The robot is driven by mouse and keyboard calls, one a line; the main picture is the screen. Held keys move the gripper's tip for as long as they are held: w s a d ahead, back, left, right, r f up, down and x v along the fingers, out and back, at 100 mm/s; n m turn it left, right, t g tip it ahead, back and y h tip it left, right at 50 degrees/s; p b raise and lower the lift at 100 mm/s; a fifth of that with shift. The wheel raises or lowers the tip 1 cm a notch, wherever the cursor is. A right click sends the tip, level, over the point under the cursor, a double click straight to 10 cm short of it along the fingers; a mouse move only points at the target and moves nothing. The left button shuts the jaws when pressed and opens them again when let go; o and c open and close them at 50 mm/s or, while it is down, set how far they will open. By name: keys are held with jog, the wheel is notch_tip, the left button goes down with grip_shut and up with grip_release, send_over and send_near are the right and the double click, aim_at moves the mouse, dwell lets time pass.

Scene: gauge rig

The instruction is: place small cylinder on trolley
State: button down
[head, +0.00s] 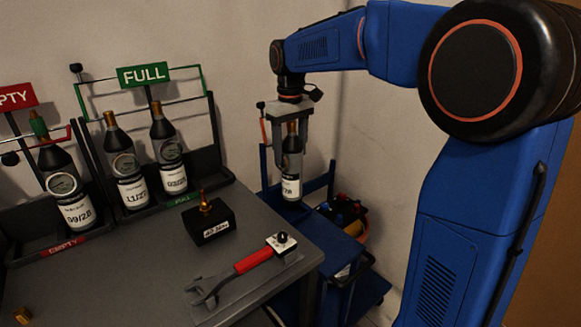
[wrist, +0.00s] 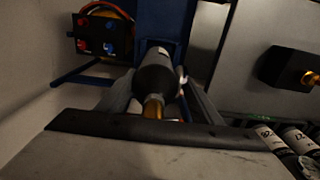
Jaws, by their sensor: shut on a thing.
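The small cylinder (head: 291,163) is dark with a brass top and a white label. My gripper (head: 290,150) is shut on it and holds it upright over the blue trolley (head: 335,246), behind the table's right end. In the wrist view the cylinder (wrist: 155,80) sits between my gripper's fingers (wrist: 152,100), with part of the blue trolley (wrist: 160,20) beyond it. Whether the cylinder's base touches the trolley cannot be told.
Several similar cylinders stand in racks on the grey table (head: 150,262) under the FULL sign (head: 143,75) and a red sign (head: 16,97). A black block (head: 208,223) and a red-handled wrench (head: 250,262) lie on the table. A device with red and blue knobs (head: 343,212) is on the trolley.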

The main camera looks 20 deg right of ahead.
aim_at(291, 122)
jog(key=shift+f, duration=2.8)
jog(key=c, duration=0.6)
grip_release()
jog(key=shift+o, duration=0.2)
notch_tip(291, 122, up, 12)
jog(key=shift+r, duration=0.1)
jog(key=shift+s, duration=0.1)
